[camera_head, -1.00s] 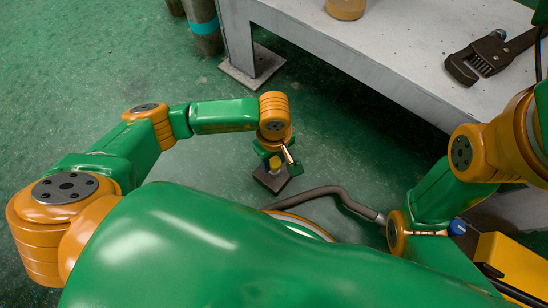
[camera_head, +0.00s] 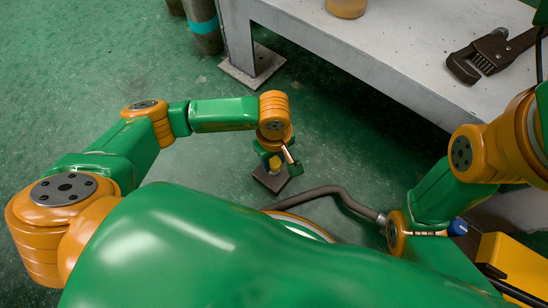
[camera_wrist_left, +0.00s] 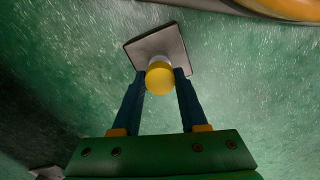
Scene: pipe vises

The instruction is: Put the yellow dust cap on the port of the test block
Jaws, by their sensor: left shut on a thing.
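The yellow dust cap (camera_wrist_left: 159,77) is between the fingertips of my left gripper (camera_wrist_left: 161,75), which is shut on it. In the head view, the cap (camera_head: 274,164) shows small between the fingers of the left gripper (camera_head: 275,162). The grey, square test block (camera_wrist_left: 157,42) is just beyond the cap, and its flat face also shows in the head view (camera_head: 268,181). A pale ring, seemingly the port (camera_wrist_left: 159,60), shows at the cap's far edge. The cap overlaps it, and I cannot tell whether it is seated. My right gripper is not in view.
A grey workbench (camera_head: 330,45) stands at the back right, with a dark wrench (camera_head: 488,58) and a tan round container (camera_head: 346,8) on it. A dark pipe with a blue band (camera_head: 205,27) stands behind. The green floor (camera_head: 100,60) at left is clear.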

